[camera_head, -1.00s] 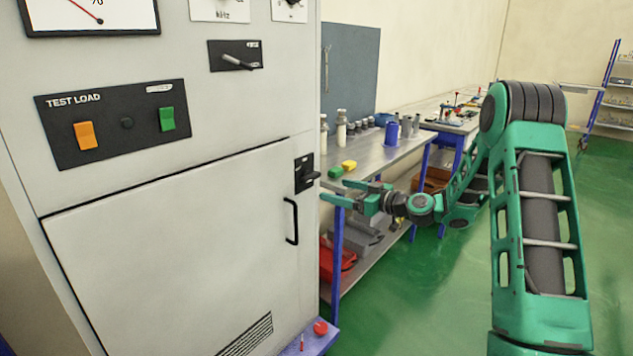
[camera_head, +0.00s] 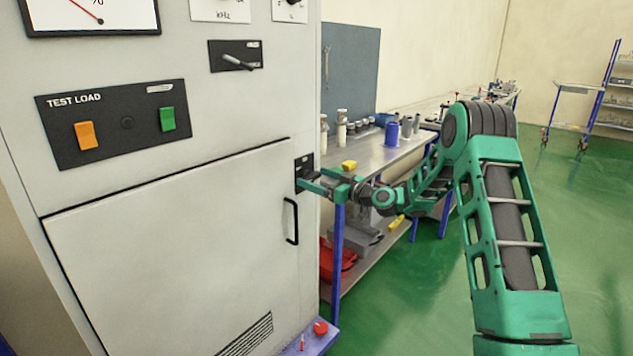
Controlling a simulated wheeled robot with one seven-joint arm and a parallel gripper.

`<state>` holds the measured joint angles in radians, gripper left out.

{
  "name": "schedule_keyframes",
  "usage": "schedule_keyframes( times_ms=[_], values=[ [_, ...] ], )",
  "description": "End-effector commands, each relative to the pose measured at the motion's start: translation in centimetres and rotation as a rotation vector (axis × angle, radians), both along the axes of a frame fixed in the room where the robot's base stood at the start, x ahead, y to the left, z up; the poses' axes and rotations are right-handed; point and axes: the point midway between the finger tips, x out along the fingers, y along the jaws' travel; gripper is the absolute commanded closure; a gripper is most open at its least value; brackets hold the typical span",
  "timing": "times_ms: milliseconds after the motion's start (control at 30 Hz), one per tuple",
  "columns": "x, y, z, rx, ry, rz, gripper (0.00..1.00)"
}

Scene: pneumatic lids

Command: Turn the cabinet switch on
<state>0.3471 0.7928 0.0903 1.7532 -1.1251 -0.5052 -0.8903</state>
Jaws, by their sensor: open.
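The cabinet switch (camera_head: 303,162) is a small black plate with a dark handle, at the right edge of the grey cabinet front (camera_head: 180,230), above the door handle. My green gripper (camera_head: 309,180) is at the switch, with its fingers pointing left toward the cabinet. Its jaws are open, and the fingers cover the lower part of the switch. The switch handle is mostly hidden by the fingers, so I cannot tell its exact position or whether a finger touches it.
A black door handle (camera_head: 291,221) sits just below the gripper. Above are a test load panel (camera_head: 127,123) with orange and green rockers, and another lever (camera_head: 237,62). A metal workbench (camera_head: 385,155) with bottles and cups stands behind my arm. Green floor is free at right.

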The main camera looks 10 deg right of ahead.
Motion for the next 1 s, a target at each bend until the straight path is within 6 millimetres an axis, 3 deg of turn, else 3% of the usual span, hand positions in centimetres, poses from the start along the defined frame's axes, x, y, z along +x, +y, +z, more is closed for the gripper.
schedule_keyframes(
  times_ms=[367, 533, 1000],
  values=[
    [0.37, 0.28, -0.02, 0.0, 0.001, 0.0, 0.18],
    [0.38, 0.25, -0.02, -0.001, 0.001, -0.001, 0.57],
    [0.45, -0.35, -0.02, 0.07, 0.051, -0.007, 0.57]
  ],
)
